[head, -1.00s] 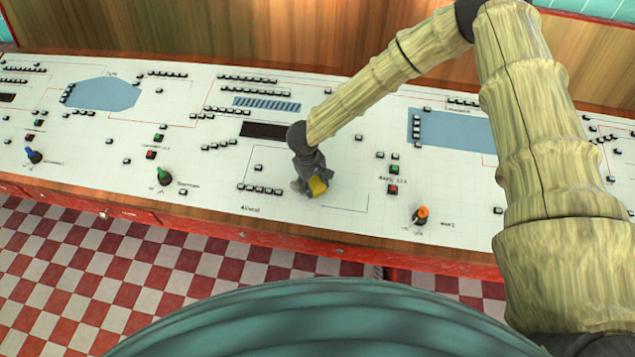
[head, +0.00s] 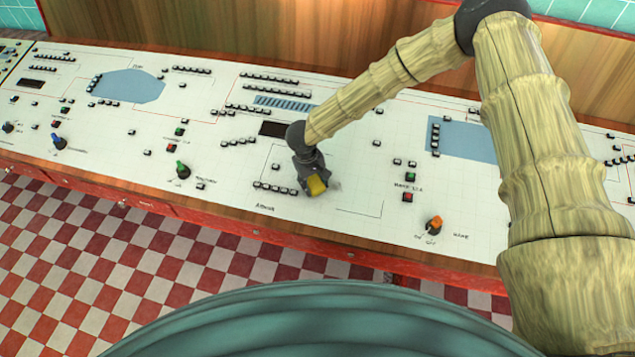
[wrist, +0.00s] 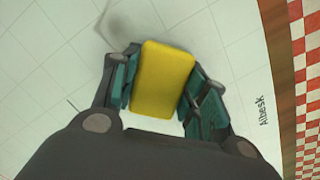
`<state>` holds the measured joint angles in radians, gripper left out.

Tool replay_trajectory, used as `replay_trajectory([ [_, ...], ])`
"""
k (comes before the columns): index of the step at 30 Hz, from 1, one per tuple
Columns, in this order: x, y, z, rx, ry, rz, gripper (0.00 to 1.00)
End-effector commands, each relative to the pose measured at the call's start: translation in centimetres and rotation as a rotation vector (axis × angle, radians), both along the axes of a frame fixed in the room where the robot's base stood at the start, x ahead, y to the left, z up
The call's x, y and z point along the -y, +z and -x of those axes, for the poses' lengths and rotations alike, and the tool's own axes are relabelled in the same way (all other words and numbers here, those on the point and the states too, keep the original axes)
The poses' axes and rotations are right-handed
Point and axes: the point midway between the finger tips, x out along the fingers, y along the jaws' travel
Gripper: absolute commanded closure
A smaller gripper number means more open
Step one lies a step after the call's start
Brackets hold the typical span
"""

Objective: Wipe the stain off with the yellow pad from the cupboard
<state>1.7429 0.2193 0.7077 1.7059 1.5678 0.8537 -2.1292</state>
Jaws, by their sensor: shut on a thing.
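My gripper (head: 312,184) is shut on the yellow pad (head: 317,186), low over the white panel top just right of a row of small dark buttons. In the wrist view the yellow pad (wrist: 163,78) sits between the two teal fingers of my gripper (wrist: 160,85). A grey smudge, the stain (wrist: 125,20), shows on the white tiles just beyond the pad's far end. In the head view a faint grey patch shows at the right side of the gripper. I cannot tell whether the pad touches the panel. The cupboard cannot be made out.
The white panel (head: 360,160) carries rows of buttons. An orange knob (head: 434,224) stands to the right, a green knob (head: 182,169) to the left. Red and green buttons (head: 408,197) lie right of my gripper. The panel's wooden front edge (head: 300,221) runs close by.

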Motion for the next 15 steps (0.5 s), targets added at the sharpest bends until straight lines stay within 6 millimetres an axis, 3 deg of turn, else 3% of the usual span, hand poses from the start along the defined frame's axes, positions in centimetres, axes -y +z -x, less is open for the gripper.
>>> replay_trajectory([
  [9, -2.2, -0.2, -0.7, 0.0, 0.001, -0.002, 0.75],
  [15, -2.6, -0.1, -0.9, -0.001, 0.002, -0.003, 0.75],
])
